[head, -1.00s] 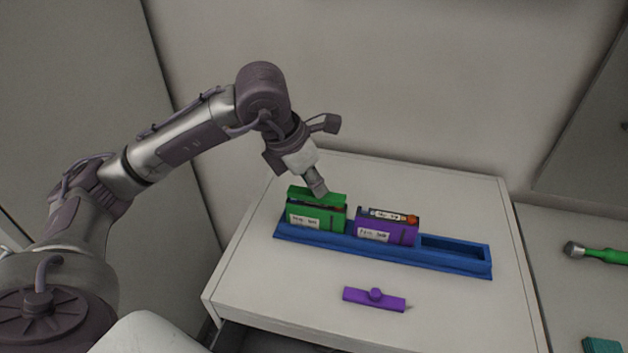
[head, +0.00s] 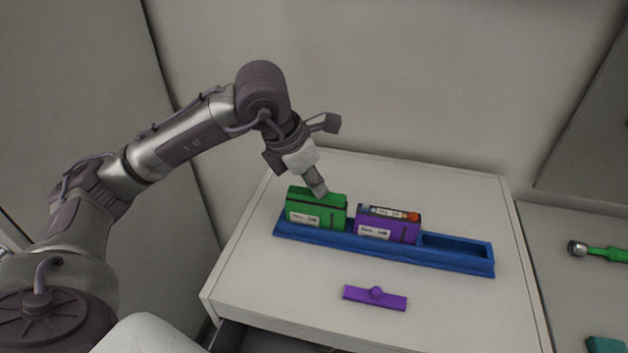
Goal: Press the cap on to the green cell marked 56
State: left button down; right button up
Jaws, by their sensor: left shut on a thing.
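The green cell (head: 316,217) stands upright in the left slot of the blue rack (head: 340,245). Its white label is too small to read. The green cap (head: 310,194) lies along the top of the green cell and looks level with it, with no clear gap between them. My left gripper (head: 319,191) points down at the cap from above and is shut on a part of it. Its fingertips hide the grip point. My right gripper is not in view.
A purple cell (head: 388,226) without a cap stands in the middle slot; the right slot (head: 455,247) is empty. A purple cap (head: 374,297) lies on the white tabletop in front. A green-handled tool (head: 605,253) lies at the right.

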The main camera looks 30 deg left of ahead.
pick_arm(q)
jog(key=c, duration=1)
grip_release()
jog(key=o, duration=0.5)
jog(key=shift+c, duration=0.2)
jog(key=shift+r, duration=0.1)
jog(key=shift+r+p, duration=2.2)
jog(key=shift+r, duration=1.25)
